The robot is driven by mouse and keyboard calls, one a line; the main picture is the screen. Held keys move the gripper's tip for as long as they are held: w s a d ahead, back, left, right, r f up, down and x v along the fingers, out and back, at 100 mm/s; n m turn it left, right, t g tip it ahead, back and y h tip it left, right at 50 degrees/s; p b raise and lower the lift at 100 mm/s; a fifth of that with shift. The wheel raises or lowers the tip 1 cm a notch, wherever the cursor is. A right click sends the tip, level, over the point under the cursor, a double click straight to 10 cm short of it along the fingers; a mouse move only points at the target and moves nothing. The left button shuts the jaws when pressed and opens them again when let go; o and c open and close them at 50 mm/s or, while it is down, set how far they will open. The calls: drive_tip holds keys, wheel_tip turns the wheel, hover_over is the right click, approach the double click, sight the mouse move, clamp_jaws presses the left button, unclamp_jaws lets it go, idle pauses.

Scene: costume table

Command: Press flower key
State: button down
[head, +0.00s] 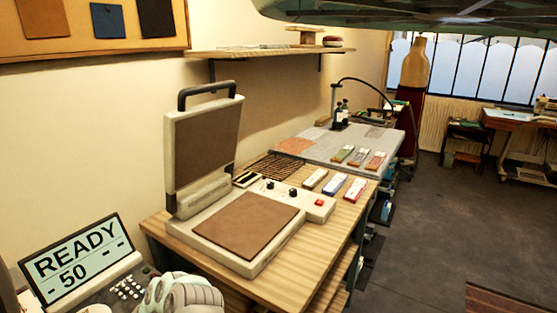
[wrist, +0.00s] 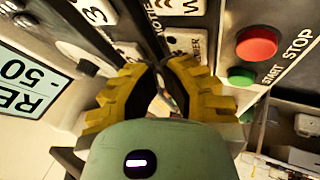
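The tips are over the control panel, close to a white key (wrist: 188,42) whose partly hidden lettering seems to end in "WER". Whether they touch it cannot be told. Another white key (wrist: 178,6), with lettering like "NOTE", lies beyond it. The display (wrist: 28,82) is at the left edge. The flower key cannot be made out there.
A red stop button (wrist: 257,45) and a green start button (wrist: 241,76) sit right of the fingers. In the head view, an open heat press (head: 245,225) stands on a wooden table (head: 325,245).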

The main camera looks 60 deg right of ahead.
drive_tip(key=shift+f+b, duration=0.35)
drive_tip(key=shift+b, duration=0.05)
drive_tip(key=shift+r, duration=0.2)
idle(0.3)
drive_tip(key=shift+r+p, duration=0.55)
drive_tip(key=shift+r, duration=0.2)
wheel_tip(320, 180, up, 6)
drive_tip(key=p, duration=0.3)
idle(0.3)
